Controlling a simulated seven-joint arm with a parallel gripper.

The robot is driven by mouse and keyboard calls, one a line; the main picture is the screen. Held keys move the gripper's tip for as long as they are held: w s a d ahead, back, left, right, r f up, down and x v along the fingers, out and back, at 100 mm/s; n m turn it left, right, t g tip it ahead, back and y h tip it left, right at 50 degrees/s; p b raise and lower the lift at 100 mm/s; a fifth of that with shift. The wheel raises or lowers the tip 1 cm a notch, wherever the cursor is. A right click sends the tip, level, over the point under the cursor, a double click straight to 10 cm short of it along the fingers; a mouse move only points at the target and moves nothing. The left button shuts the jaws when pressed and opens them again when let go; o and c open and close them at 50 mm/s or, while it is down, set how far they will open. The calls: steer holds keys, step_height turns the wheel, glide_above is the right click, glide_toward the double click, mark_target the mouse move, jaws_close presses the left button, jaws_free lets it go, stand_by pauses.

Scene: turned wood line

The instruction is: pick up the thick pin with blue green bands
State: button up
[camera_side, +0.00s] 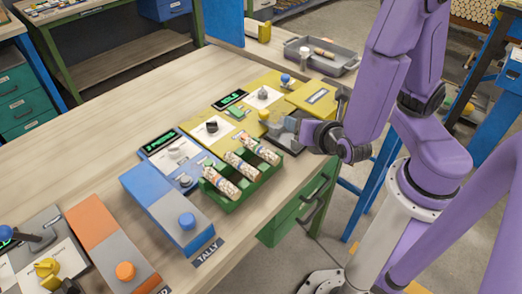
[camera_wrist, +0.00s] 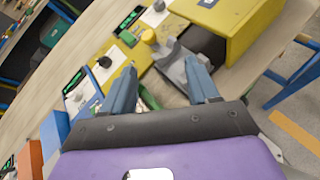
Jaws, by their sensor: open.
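My gripper (camera_wrist: 162,82) is open, its two blue-grey fingers apart with nothing visible held between them. It hangs over the right edge of the bench, by a grey fixture (camera_wrist: 174,62) with a yellow knob (camera_wrist: 148,36). In the side view a green rack (camera_side: 246,196) holds 3 light patterned pieces: a near one (camera_side: 220,184), a middle one (camera_side: 240,165) and a far one (camera_side: 262,151). A brown pin (camera_side: 324,53) lies in a grey tray at the back. I cannot make out blue green bands on any piece. In the wrist view the rack is mostly hidden.
Blue boxes with a blue knob (camera_side: 187,221) and an orange-grey box (camera_side: 112,240) stand left of the rack. Yellow consoles (camera_side: 308,97) stand behind it. The grey tray (camera_side: 347,68) is at the back. The bench's left part (camera_side: 70,140) is bare wood.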

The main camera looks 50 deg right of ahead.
mark_target(264, 149)
steer(key=a+f+n+y, duration=0.1)
steer(key=a+n, duration=0.1)
steer(key=a+f+n+t+y, duration=0.1)
steer(key=a+f+n+y, duration=0.1)
steer(key=n, duration=0.1)
steer(key=a+f+n+t+y, duration=0.1)
steer(key=f+n+y, duration=0.1)
steer(key=n, duration=0.1)
steer(key=shift+w+a, duration=0.35)
steer(key=shift+a, duration=0.05)
steer(key=shift+a+f+n+y, duration=0.35)
steer(key=shift+f+n+y, duration=0.05)
steer(key=shift+y, duration=0.1)
steer(key=shift+x, duration=3.65)
steer(key=c, duration=1)
steer(key=shift+c, duration=0.2)
steer(key=shift+r, duration=0.15)
